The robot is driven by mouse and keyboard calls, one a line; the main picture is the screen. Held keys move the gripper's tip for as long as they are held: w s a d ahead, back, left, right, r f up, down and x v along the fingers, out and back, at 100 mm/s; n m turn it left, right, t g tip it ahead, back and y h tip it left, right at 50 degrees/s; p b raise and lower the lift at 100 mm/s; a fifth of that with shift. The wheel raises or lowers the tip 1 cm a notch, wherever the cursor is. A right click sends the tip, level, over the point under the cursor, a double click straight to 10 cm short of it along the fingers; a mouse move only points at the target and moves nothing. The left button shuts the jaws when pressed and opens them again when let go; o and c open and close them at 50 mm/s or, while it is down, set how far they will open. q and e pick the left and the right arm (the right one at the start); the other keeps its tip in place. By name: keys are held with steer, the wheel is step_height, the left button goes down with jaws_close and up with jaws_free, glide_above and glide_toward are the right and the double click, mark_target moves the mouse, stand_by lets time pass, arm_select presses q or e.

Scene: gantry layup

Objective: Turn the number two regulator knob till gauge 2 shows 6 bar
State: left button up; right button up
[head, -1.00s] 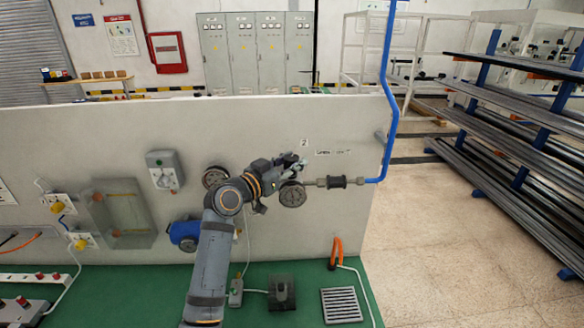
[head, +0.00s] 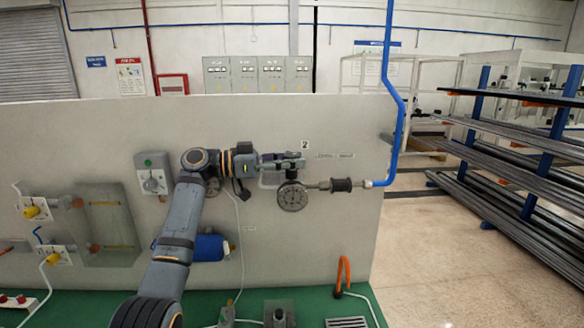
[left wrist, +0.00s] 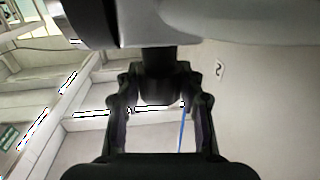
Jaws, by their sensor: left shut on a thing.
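Gauge 2 (head: 292,196) is a round dial on the grey panel below the label "2" (head: 304,145). Its reading is too small to tell. My left gripper (head: 290,161) reaches in from the left just above the gauge, roughly level. It is shut on the number two regulator knob, which it mostly hides in the head view. In the left wrist view the dark knob (left wrist: 160,88) sits between the two fingers (left wrist: 160,112), and the label "2" shows to the right. My right gripper is not in view.
A second gauge is partly hidden behind my left arm. A blue cylinder (head: 209,247) and a switch box (head: 152,175) are on the panel. A dark pipe fitting (head: 341,185) joins the blue pipe (head: 400,120) at right. The green bench (head: 240,298) lies below.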

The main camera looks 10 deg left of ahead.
arm_select(q)
steer(key=shift+m+g, duration=0.4)
steer(key=shift+g, duration=0.2)
steer(key=o, duration=1.2)
steer(key=shift+a, duration=0.1)
steer(key=shift+a, duration=0.1)
steer(key=v, duration=1.1)
steer(key=shift+s+a+f, duration=0.15)
steer(key=shift+a, duration=0.2)
